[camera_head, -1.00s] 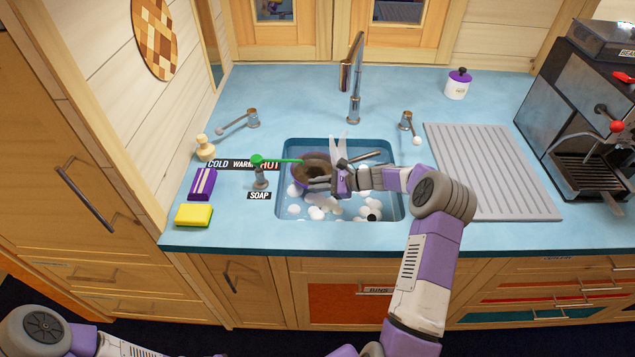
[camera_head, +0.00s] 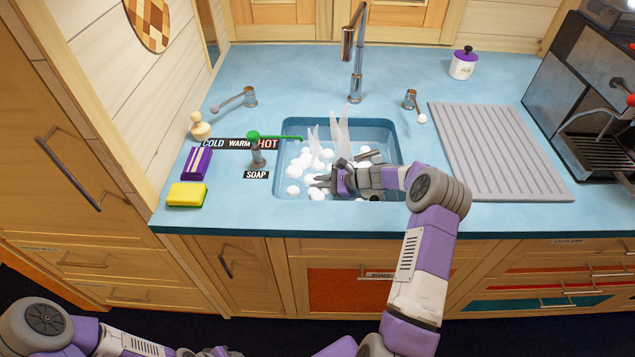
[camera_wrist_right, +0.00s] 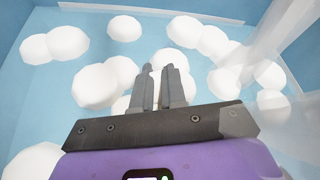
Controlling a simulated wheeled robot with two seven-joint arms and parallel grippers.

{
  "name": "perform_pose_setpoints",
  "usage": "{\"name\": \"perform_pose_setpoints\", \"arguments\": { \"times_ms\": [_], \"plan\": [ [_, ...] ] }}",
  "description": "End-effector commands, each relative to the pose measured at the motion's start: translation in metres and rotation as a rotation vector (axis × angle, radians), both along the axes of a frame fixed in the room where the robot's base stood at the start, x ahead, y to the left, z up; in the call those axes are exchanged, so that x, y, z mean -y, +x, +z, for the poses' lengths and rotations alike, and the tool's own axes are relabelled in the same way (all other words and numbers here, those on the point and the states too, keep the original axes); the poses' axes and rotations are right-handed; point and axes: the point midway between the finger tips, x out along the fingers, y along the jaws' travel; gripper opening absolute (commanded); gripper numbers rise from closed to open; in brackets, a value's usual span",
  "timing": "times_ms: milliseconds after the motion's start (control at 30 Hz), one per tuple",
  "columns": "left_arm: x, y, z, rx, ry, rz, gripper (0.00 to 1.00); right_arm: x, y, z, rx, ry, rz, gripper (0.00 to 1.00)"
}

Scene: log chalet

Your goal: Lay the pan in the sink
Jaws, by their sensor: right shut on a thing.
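The sink (camera_head: 292,128) holds blue water with several white suds balls and splashes rising at its middle. My right gripper (camera_head: 318,182) is low in the sink, at the water among the suds. Its fingers also show close together in the right wrist view (camera_wrist_right: 165,80). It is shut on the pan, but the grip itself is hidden. The pan's body is not visible now; a short grey bar, apparently its handle (camera_head: 369,155), sticks up behind my gripper. Part of my left gripper (camera_head: 216,352) shows at the bottom edge, too cut off to judge.
A soap tap (camera_head: 257,150) with a green spout stands at the sink's left edge. A tall faucet (camera_head: 356,60) rises behind it. A ribbed drainboard (camera_head: 495,150) is on the right. A yellow sponge (camera_head: 187,195) and purple box (camera_head: 196,163) lie left.

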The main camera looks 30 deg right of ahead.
Motion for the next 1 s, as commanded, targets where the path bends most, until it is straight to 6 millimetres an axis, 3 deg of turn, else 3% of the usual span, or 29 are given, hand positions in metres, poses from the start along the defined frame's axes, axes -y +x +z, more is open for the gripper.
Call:
{"name": "perform_pose_setpoints", "arguments": {
  "times_ms": [233, 267, 433, 767, 1000],
  "plan": [
    [0.0, 0.0, 0.0, 0.0, 0.0, 0.0, 0.43, 0.0, 0.001, 0.002, 0.006, -0.001, 0.001, 0.0],
    [0.0, 0.0, 0.0, 0.0, 0.0, 0.0, 0.43, 0.0, 0.001, 0.002, 0.006, -0.001, 0.001, 0.16],
    [0.0, 0.0, 0.0, 0.0, 0.0, 0.0, 0.43, 0.0, 0.001, 0.002, 0.004, 0.0, 0.001, 0.41],
    [0.0, 0.0, 0.001, 0.0, 0.0, 0.0, 0.43, 0.0, -0.001, 0.002, -0.003, 0.0, -0.001, 0.41],
    [0.0, 0.0, 0.014, 0.0, 0.0, 0.0, 0.43, 0.0, 0.0, 0.043, 0.003, -0.003, 0.002, 0.41]
  ]
}}
